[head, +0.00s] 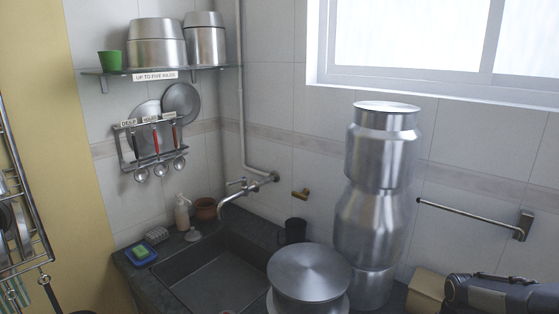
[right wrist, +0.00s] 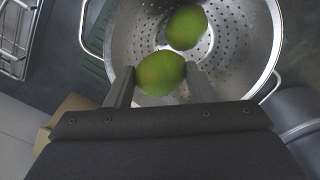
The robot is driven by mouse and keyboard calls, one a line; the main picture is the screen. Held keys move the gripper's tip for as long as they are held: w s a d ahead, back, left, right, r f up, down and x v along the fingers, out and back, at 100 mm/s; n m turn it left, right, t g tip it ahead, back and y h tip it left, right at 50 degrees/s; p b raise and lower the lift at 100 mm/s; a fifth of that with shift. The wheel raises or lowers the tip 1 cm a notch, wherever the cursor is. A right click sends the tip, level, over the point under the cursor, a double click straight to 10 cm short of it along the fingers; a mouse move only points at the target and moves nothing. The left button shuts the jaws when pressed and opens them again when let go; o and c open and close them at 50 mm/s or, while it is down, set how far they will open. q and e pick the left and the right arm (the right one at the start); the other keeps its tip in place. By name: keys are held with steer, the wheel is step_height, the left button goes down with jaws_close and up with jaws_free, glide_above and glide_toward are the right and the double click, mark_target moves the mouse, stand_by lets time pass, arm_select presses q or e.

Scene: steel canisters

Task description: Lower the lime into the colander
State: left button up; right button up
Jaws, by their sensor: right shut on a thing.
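In the right wrist view my right gripper (right wrist: 161,86) is shut on a green lime (right wrist: 160,73), one finger on each side of it. The held lime is over the near part of a steel colander (right wrist: 245,68) with a perforated bowl and loop handles. Another lime (right wrist: 187,27) shows inside the bowl, beyond the held one. How high the held lime is above the colander's bottom I cannot tell. The head view shows neither gripper, nor the limes, nor the colander.
A wire rack (right wrist: 18,38) lies left of the colander, and a dark round vessel (right wrist: 300,110) stands at its right. The head view shows a sink (head: 215,275), a lidded steel canister (head: 308,272), tall stacked canisters (head: 372,210) and a wall shelf (head: 200,69).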

steer(key=shift+f, duration=0.45)
steer(key=o, duration=1)
steer(key=shift+o, duration=0.2)
steer(key=shift+r, duration=0.15)
step_height(320, 180, up, 8)
steer(key=p, duration=0.5)
steer(key=shift+s+a+r, duration=0.1)
steer(key=shift+a+r, duration=0.05)
steer(key=s+a+r+m+t+y, duration=0.1)
steer(key=s+a+r+t+y, duration=0.15)
steer(key=s+a+r, duration=0.75)
steer(key=s+a+t, duration=0.1)
steer(key=s+a, duration=0.2)
steer(key=s, duration=0.2)
steer(key=s+a+r+m+t+y, duration=0.1)
steer(key=s+a+t, duration=0.1)
steer(key=s+a, duration=0.2)
steer(key=shift+s+r, duration=0.15)
steer(key=shift+s, duration=1.1)
